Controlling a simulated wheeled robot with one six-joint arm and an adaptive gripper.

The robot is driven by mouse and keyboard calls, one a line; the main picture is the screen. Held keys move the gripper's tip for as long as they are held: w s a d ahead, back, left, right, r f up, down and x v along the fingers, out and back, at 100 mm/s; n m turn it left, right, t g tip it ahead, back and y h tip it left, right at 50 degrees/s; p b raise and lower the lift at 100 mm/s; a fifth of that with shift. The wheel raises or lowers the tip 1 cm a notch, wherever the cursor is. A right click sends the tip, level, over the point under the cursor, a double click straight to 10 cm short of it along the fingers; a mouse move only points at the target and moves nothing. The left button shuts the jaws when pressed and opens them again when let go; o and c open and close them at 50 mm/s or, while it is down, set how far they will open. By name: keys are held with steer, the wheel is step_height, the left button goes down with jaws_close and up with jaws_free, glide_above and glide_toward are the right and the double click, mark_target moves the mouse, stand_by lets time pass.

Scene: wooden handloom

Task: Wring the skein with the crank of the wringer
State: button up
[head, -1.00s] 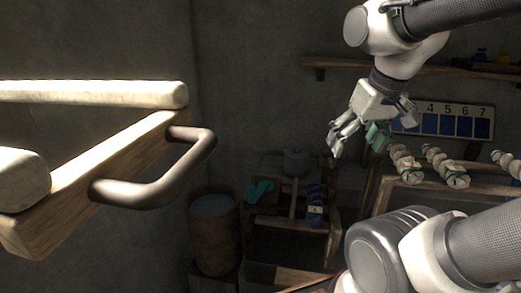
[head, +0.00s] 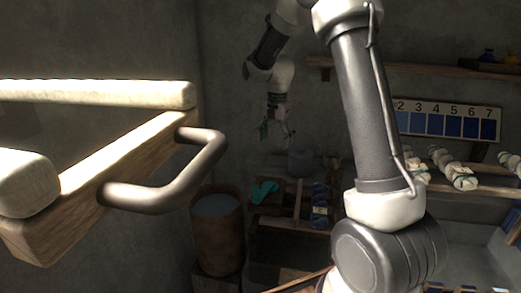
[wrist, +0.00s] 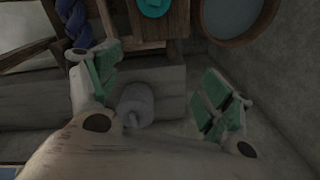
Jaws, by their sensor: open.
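A dark blue twisted skein (head: 319,205) hangs upright on a low wooden stand (head: 298,200) at the back middle. The skein shows in part at the top left of the wrist view (wrist: 75,20). I cannot make out the wringer's crank for certain. My gripper (head: 277,135) hangs high near the back wall, above and left of the skein. In the wrist view my gripper (wrist: 163,88) has its green-padded fingers wide apart and holds nothing.
A brown barrel of bluish liquid (head: 216,230) stands left of the stand. A teal item (head: 264,191) lies beside the skein. A wooden beam with a dark bent handle (head: 175,185) fills the near left. Pale skeins (head: 460,176) sit at right under a numbered blue chart (head: 447,120).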

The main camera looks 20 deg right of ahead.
mark_target(256, 187)
steer(key=w+a+f+m, duration=0.1)
steer(key=w+f, duration=0.3)
steer(key=f, duration=0.2)
steer(key=s+a, duration=0.1)
steer(key=a, duration=0.7)
steer(key=shift+g, duration=0.3)
steer(key=s+a, duration=0.1)
steer(key=s, duration=0.4)
steer(key=s+a, duration=0.1)
steer(key=s, duration=0.4)
steer(key=s+a, duration=0.1)
steer(key=s, duration=0.5)
steer(key=shift+r, duration=0.1)
step_height(256, 187, down, 4)
steer(key=shift+s, duration=0.15)
steer(key=shift+f, duration=0.55)
steer(key=shift+c, duration=0.2)
jaws_close()
